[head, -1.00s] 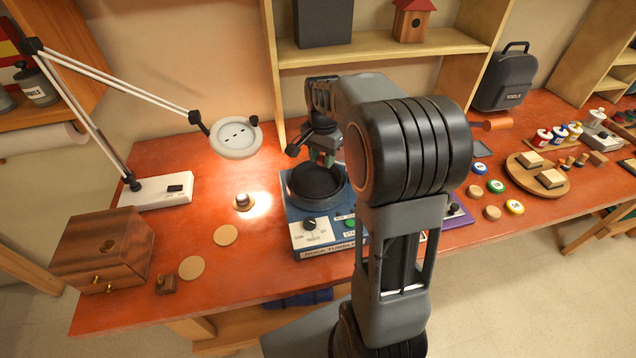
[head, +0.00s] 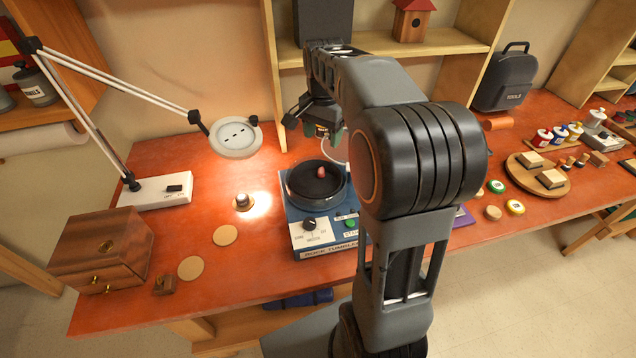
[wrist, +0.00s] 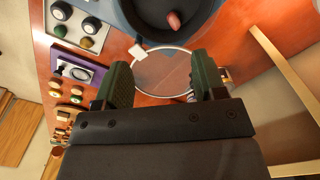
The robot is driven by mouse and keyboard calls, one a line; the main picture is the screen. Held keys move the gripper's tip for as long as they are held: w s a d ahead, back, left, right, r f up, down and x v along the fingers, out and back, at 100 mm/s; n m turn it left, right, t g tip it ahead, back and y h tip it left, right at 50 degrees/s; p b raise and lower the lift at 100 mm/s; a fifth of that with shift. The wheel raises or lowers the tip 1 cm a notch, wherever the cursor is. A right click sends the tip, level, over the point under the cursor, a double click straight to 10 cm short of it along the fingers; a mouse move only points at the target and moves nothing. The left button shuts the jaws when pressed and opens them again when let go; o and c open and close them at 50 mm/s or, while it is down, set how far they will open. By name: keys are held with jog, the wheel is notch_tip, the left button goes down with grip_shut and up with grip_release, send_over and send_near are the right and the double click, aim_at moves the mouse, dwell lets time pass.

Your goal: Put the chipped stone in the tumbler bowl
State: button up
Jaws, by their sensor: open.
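The chipped stone (head: 321,172), small and reddish pink, lies inside the dark tumbler bowl (head: 304,190) on the blue rock tumbler (head: 316,240). In the wrist view the stone (wrist: 174,20) also shows inside the bowl (wrist: 150,22), near the top edge. My gripper (head: 328,133) is above and behind the bowl in the head view, apart from the stone. In the wrist view my gripper (wrist: 165,80) has its two green fingers spread with nothing between them; a clear round rimmed disc shows beyond them on the red bench.
A magnifier lamp (head: 235,139) stands left of the tumbler. A wooden box (head: 100,250) and round coasters (head: 191,268) lie at the left of the bench. A round wooden board (head: 522,181) and small jars stand at the right. Shelves (head: 390,45) rise behind.

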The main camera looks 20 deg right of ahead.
notch_tip(320, 180, up, 7)
jog(key=shift+f, duration=0.2)
dwell(0.6)
jog(key=s+a+f+n+t, duration=0.2)
jog(key=s+a+f+n, duration=0.2)
jog(key=s, duration=0.4)
jog(key=s+a+f+n+t, duration=0.2)
jog(key=s+a+f+n, duration=0.3)
jog(key=s+f+n, duration=0.1)
jog(key=shift+s+f+n, duration=0.25)
jog(key=shift+s+n, duration=0.45)
jog(key=shift+s, duration=0.25)
jog(key=shift+a, duration=0.1)
dwell(0.4)
